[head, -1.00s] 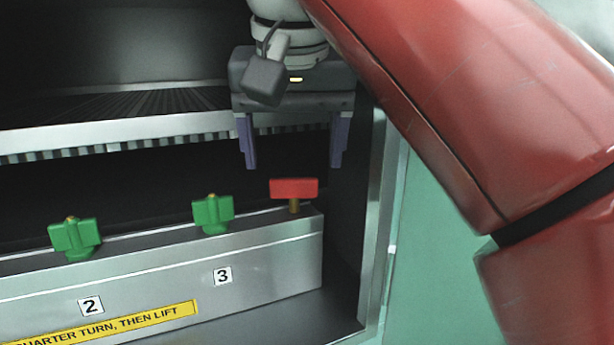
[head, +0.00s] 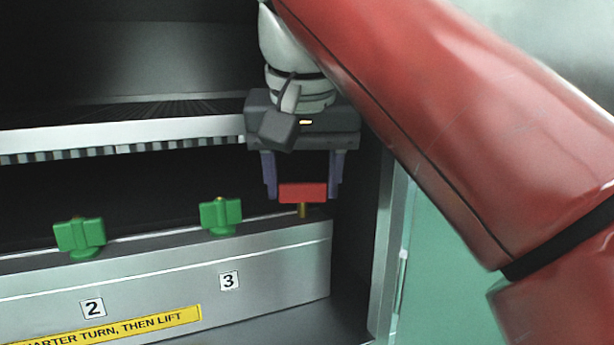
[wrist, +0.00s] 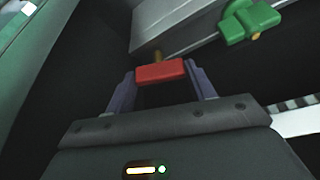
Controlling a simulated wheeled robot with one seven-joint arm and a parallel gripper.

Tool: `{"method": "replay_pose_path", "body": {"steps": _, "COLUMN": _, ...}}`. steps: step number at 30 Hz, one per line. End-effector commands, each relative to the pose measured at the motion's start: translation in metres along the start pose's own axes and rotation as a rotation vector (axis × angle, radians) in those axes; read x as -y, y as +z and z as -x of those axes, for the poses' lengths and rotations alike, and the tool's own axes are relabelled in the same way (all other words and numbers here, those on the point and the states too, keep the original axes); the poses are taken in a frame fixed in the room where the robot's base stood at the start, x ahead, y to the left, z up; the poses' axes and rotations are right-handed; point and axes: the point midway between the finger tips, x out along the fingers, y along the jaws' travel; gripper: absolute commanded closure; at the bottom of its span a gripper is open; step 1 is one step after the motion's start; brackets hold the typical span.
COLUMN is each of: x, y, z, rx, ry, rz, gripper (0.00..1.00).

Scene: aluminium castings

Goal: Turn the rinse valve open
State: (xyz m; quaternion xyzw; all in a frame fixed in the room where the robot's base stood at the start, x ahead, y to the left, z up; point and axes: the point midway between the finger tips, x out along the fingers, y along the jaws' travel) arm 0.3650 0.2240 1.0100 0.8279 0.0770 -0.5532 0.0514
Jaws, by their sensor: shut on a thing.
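The rinse valve shows as a red bar handle (head: 302,193) on a short brass stem at the right end of the metal block. My gripper (head: 303,190) points down over it, with one purple finger at each end of the red handle, and is shut on it. In the wrist view the red handle (wrist: 160,71) lies between the two fingertips (wrist: 160,80). The handle runs lengthwise from finger to finger, roughly along the block.
Green knobs (head: 221,215) (head: 80,237) stand on the same metal block (head: 270,262), left of the red handle, above labels 3 and 2. A yellow strip (head: 120,328) reads "quarter turn, then lift". A shelf edge (head: 120,138) runs behind. The cabinet's side wall (head: 385,250) is close on the right.

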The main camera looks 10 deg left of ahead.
Motion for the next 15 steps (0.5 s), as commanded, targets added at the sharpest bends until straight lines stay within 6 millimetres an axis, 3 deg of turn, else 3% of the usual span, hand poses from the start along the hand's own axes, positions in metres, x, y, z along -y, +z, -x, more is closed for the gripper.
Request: {"method": "replay_pose_path", "body": {"steps": 15, "x": -0.0014, "y": -0.0006, "z": 0.0002, "rx": -0.001, "ry": -0.098, "rz": 0.237, "gripper": 0.68}}
